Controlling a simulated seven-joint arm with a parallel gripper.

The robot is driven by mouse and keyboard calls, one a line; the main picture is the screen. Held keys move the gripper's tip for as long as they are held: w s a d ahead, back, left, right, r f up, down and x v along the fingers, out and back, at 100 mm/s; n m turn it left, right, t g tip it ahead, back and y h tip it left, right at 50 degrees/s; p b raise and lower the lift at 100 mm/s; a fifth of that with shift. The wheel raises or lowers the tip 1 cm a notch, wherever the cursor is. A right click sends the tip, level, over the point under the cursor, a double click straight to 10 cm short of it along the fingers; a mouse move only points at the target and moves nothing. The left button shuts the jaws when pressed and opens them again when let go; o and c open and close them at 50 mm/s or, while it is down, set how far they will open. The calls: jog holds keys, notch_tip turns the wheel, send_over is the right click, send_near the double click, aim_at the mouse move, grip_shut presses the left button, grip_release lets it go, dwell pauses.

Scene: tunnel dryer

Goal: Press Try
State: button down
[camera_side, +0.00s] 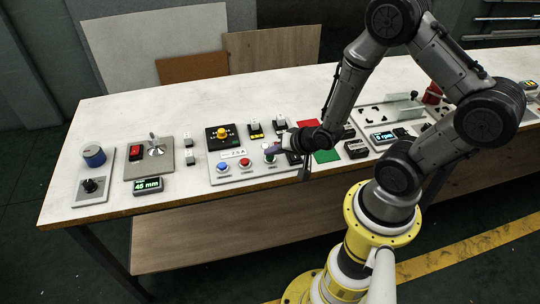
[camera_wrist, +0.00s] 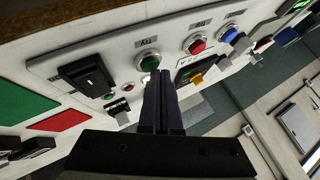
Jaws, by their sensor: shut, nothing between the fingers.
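The green button (camera_wrist: 150,63) sits on a pale control panel (camera_wrist: 125,48), with a small label beside it that appears upside down and seems to read Try. In the side view the green button (camera_side: 270,158) is the rightmost in a row with a red button (camera_side: 245,162) and a blue button (camera_side: 222,167). My gripper (camera_wrist: 162,76) is shut and empty, its fingertips just beside the green button in the wrist view. In the side view my gripper (camera_side: 273,149) is over the panel close to the green button. I cannot tell whether it touches.
The red button (camera_wrist: 195,44) and blue button (camera_wrist: 229,33) are close by on the same panel. A yellow knob (camera_side: 222,132) on a black plate and several switches stand behind. A green mat (camera_side: 326,156) lies to the right. The table's front edge is near.

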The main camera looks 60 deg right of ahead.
aim_at(273, 162)
dwell(0.6)
jog(key=shift+r, duration=0.7)
jog(key=shift+r, duration=2.5)
